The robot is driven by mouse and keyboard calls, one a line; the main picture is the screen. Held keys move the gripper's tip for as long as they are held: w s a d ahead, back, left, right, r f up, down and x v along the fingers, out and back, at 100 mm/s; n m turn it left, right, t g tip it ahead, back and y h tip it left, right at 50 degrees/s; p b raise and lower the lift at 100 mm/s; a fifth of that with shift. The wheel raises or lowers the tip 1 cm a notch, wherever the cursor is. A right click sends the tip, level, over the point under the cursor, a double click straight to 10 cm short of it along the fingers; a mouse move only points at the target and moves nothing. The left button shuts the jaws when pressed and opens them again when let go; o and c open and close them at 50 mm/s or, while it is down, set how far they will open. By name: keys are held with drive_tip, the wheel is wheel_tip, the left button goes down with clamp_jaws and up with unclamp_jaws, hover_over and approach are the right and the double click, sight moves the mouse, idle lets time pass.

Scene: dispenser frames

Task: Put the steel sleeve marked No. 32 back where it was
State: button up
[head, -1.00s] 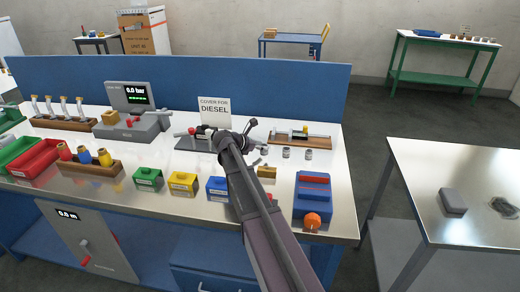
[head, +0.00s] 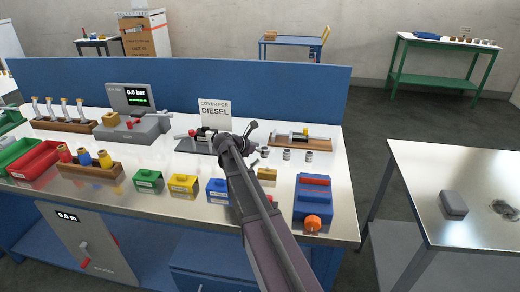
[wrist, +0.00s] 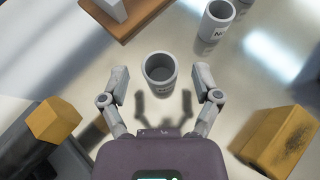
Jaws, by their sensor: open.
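Grey steel sleeves stand upright on the bench. One sleeve (wrist: 160,68) stands between the parted fingers of my gripper (wrist: 160,82) in the wrist view, near the fingertips, with a gap on each side; its label is too small to read. In the head view, the left sleeve (head: 265,154) is beside my gripper (head: 244,136), with the middle sleeve (head: 287,155) and right sleeve (head: 309,156) in a row. I cannot tell which is No. 32.
A wooden board with a fixture (head: 318,144) lies behind the sleeves. A brass-coloured block (head: 267,174) is in front of them, also at right in the wrist view (wrist: 275,140). A blue device with an orange knob (head: 313,203) stands at the front right.

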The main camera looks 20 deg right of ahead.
drive_tip(key=shift+r, duration=0.15)
drive_tip(key=shift+a+r+p, duration=0.15)
drive_tip(key=shift+p, duration=0.15)
drive_tip(key=p+v, duration=0.4)
drive_tip(key=v, duration=0.5)
drive_tip(key=shift+s+a+r+p, duration=0.1)
drive_tip(key=shift+a+r+p, duration=0.15)
drive_tip(key=shift+a+p, duration=0.1)
drive_tip(key=shift+p+v, duration=0.3)
drive_tip(key=shift+v, duration=0.5)
drive_tip(key=shift+s, duration=0.1)
idle(0.3)
